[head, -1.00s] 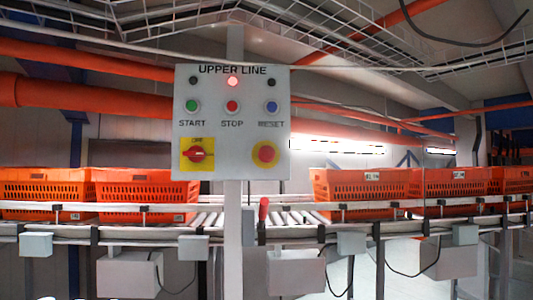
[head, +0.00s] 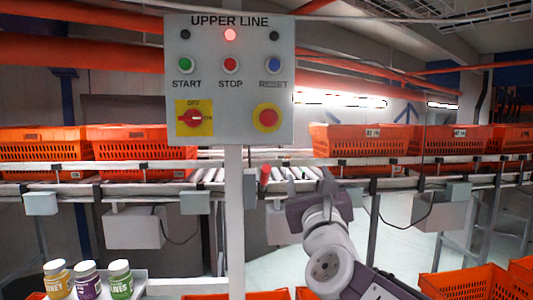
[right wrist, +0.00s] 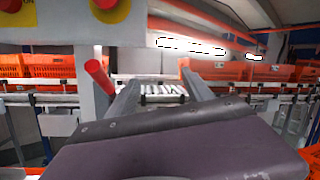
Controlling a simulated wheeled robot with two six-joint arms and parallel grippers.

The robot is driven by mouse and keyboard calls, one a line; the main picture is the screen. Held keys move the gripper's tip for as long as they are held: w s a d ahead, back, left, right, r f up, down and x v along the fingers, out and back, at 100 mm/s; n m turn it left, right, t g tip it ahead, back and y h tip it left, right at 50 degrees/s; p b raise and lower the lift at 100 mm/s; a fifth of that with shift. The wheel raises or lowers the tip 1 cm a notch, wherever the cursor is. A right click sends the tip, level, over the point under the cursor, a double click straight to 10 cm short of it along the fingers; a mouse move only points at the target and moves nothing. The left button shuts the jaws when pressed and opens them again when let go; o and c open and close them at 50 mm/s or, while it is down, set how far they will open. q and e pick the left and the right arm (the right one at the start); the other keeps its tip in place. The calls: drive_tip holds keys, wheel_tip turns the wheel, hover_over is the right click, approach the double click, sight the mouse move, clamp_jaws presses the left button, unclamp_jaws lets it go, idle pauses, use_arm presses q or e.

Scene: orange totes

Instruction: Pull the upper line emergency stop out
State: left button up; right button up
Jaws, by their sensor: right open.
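The upper line control panel (head: 230,90) is a grey box on a white post. Its emergency stop (head: 267,118) is a red button on a yellow disc at the lower right of the panel. In the right wrist view the emergency stop (right wrist: 108,6) is cut by the top edge. My right gripper (head: 308,180) is open and empty, below and right of the emergency stop and apart from it. Its two fingers (right wrist: 160,88) spread apart in the right wrist view. My left gripper is not in view.
A red handle (head: 265,175) shows beside the post, near the conveyor (head: 215,175). Orange totes (head: 360,140) stand on the conveyor on both sides. Several jars (head: 88,280) stand at lower left. A red rotary switch (head: 194,118) sits at the panel's lower left.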

drive_tip(key=t+y+p, duration=0.1)
drive_tip(key=y, duration=0.1)
approach(269, 121)
drive_tip(key=w+d+f, duration=0.1)
drive_tip(key=w+d, duration=0.2)
drive_tip(key=d, duration=0.1)
drive_tip(key=s+a+r+y+p, duration=0.1)
drive_tip(key=s+a+r+y, duration=0.1)
drive_tip(key=a, duration=0.1)
drive_tip(key=shift+n, duration=0.5)
drive_tip(key=p+x, duration=0.2)
drive_tip(key=x, duration=0.2)
drive_tip(key=p+x, duration=0.3)
drive_tip(key=x, duration=0.1)
drive_tip(key=shift+a+f, duration=0.2)
drive_tip(key=shift+f, duration=0.05)
drive_tip(key=shift+w, duration=0.4)
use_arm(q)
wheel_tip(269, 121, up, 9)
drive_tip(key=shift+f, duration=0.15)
use_arm(e)
drive_tip(key=shift+s, duration=0.1)
clamp_jaws()
